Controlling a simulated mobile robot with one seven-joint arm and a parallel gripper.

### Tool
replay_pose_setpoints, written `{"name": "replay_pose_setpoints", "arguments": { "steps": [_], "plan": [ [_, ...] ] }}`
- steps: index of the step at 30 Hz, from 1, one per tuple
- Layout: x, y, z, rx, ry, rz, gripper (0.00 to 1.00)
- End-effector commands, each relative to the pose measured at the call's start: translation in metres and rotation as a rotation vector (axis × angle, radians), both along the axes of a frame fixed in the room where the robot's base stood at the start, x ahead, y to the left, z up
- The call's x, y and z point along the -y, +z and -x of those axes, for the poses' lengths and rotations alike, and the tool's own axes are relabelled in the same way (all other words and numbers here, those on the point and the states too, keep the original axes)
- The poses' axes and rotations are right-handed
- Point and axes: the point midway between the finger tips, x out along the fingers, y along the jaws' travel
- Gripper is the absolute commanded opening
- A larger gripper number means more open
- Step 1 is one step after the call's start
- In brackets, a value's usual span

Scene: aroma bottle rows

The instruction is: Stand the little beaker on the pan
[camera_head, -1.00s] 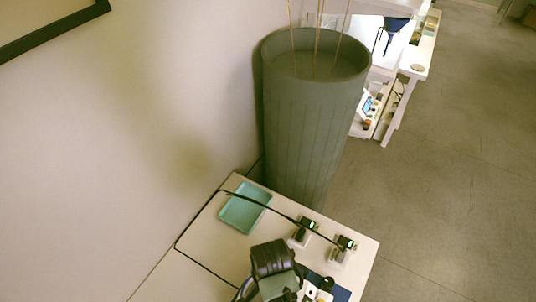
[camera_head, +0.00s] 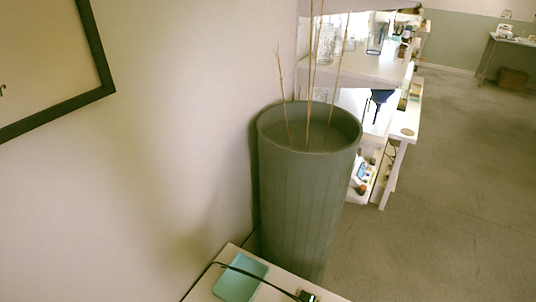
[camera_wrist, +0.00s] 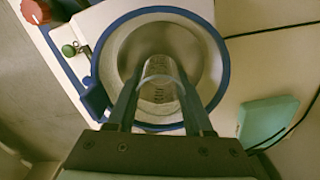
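In the wrist view a small clear glass beaker (camera_wrist: 160,88) with dark markings is between the two fingers of my gripper (camera_wrist: 158,92). The fingers lie against its two sides. Behind the beaker is the round grey pan (camera_wrist: 203,50), ringed in blue, on a white and blue device. The beaker appears over the middle of the pan. I cannot tell whether its base touches the pan. The gripper, the beaker and the pan are out of the head view.
A tall green planter (camera_head: 305,205) stands behind the table. A shelf unit (camera_head: 360,66) is farther back. A red knob (camera_wrist: 36,11) is near the pan's device.

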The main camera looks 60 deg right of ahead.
Motion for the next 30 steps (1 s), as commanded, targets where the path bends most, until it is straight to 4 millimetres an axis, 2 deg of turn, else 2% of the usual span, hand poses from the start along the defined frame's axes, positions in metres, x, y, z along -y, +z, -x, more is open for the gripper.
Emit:
{"name": "replay_pose_setpoints", "arguments": {
  "steps": [1,4,5,13,17,23,30],
  "plan": [
    [0.000,0.000,0.000,0.001,0.000,0.000,0.60],
    [0.000,0.000,0.000,0.000,0.000,0.000,0.78],
    [0.000,0.000,0.000,0.000,0.000,0.000,0.81],
    [0.000,0.001,0.000,0.000,0.000,0.000,0.81],
    [0.000,0.008,-0.001,0.002,0.000,0.001,0.81],
    [0.000,0.041,-0.001,0.003,0.001,0.003,0.81],
    [0.001,0.090,-0.001,0.003,0.000,0.003,0.81]
  ]
}}
